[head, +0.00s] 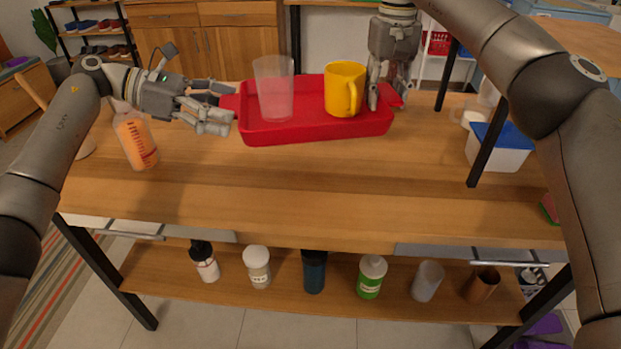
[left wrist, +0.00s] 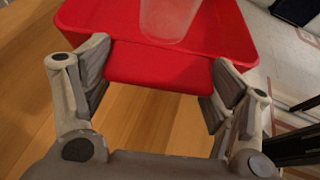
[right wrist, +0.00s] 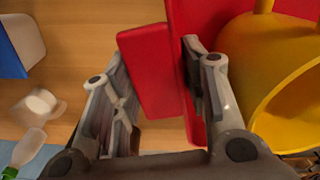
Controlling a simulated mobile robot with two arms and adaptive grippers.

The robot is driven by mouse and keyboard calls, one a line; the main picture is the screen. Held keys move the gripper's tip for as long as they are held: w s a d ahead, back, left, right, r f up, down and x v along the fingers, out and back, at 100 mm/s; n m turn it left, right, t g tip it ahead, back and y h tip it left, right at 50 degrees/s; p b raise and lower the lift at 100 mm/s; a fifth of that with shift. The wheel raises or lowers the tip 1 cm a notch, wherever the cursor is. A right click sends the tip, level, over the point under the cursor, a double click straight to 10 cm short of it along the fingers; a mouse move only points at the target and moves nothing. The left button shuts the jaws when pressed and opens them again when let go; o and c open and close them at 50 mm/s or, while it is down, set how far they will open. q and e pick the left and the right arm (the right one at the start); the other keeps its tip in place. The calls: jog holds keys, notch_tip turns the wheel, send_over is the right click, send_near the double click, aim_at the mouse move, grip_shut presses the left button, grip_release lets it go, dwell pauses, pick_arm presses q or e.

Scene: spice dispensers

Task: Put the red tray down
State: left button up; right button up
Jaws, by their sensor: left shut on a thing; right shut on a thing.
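The red tray (head: 320,133) is level over the far edge of the wooden table, with a clear cup (head: 274,90) and a yellow mug (head: 344,90) upright in it. I cannot tell whether its underside touches the table. My left gripper (head: 222,110) is shut on the tray's left handle, which lies between its fingers in the left wrist view (left wrist: 160,66). My right gripper (head: 388,98) is shut on the right handle, seen between its fingers in the right wrist view (right wrist: 150,68). The yellow mug is close beside the right fingers.
The wooden table (head: 300,195) is clear in front of the tray. An orange bottle (head: 135,138) stands at the left. A blue-lidded white container (head: 497,148) stands at the right behind a dark post. Several dispensers stand on the shelf (head: 235,288) below.

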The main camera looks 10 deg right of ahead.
pick_arm(q)
jog(key=b, duration=0.5)
send_over(235, 172)
jog(key=shift+w+f, duration=0.1)
jog(key=shift+f, duration=2.6)
pick_arm(e)
send_over(375, 158)
jog(key=shift+f, duration=2.8)
pick_arm(q)
jog(key=shift+f, duration=0.2)
pick_arm(e)
jog(key=shift+f, duration=0.2)
pick_arm(q)
jog(key=shift+f+b, duration=3.25)
jog(key=shift+f, duration=0.05)
pick_arm(e)
jog(key=shift+f, duration=3.3)
pick_arm(q)
jog(key=o, duration=1.1)
pick_arm(e)
jog(key=o, duration=1.1)
pick_arm(q)
jog(key=shift+o, duration=0.4)
pick_arm(e)
jog(key=shift+o, duration=0.6)
jog(key=shift+r, duration=0.1)
pick_arm(q)
jog(key=shift+r, duration=0.1)
pick_arm(e)
jog(key=shift+r, duration=0.1)
